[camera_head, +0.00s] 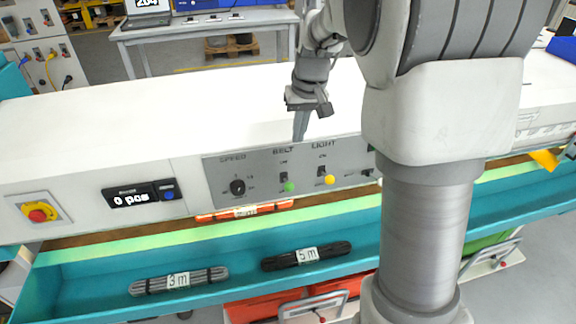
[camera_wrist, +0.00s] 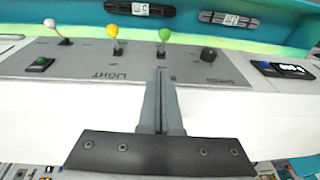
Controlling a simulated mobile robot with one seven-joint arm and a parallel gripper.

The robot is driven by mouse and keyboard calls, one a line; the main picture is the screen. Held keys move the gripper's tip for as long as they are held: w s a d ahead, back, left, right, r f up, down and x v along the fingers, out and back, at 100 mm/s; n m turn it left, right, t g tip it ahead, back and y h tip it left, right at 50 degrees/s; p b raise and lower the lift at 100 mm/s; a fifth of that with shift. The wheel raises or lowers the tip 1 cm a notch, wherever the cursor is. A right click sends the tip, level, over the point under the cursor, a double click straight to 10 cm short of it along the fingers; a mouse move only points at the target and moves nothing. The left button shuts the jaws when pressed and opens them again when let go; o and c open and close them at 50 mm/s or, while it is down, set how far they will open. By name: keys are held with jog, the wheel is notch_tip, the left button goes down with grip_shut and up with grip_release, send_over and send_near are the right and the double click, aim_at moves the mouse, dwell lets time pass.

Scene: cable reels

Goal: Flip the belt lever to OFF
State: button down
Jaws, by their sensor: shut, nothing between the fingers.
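The belt lever has a green knob (camera_head: 289,187) and stands on the grey control panel (camera_head: 262,194) under the BELT label. Its knob shows below its slot in the head view; the ON/OFF print is too small to read surely. In the wrist view, which sees the panel upside down, the green knob (camera_wrist: 164,34) is just beyond my fingertips. My gripper (camera_head: 300,137) is shut and empty, pointing down at the panel's upper edge near the BELT and LIGHT labels. In the wrist view my gripper (camera_wrist: 160,72) shows its fingers together, apart from the lever.
The light lever with a yellow knob (camera_head: 329,180) stands close beside the belt lever. The black SPEED dial (camera_head: 238,187) is on its other side. A red emergency button (camera_head: 38,213) is at far left. Cable bundles (camera_head: 180,281) lie in the teal trough. The white housing top (camera_head: 190,118) is clear.

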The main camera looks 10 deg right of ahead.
jog(key=p, duration=0.2)
send_near(292, 184)
jog(key=f, duration=0.1)
jog(key=w+f, duration=0.1)
jog(key=f, duration=0.1)
jog(key=w+f, duration=0.1)
jog(key=f, duration=0.1)
jog(key=shift+w+a, duration=0.1)
jog(key=shift+a, duration=0.2)
jog(key=shift+a+f, duration=0.15)
jog(key=shift+f, duration=0.5)
jog(key=shift+f+b, duration=0.25)
jog(key=shift+b, duration=0.55)
jog(key=shift+s+r+t, duration=0.1)
jog(key=shift+s+t, duration=0.2)
jog(key=shift+s, duration=0.05)
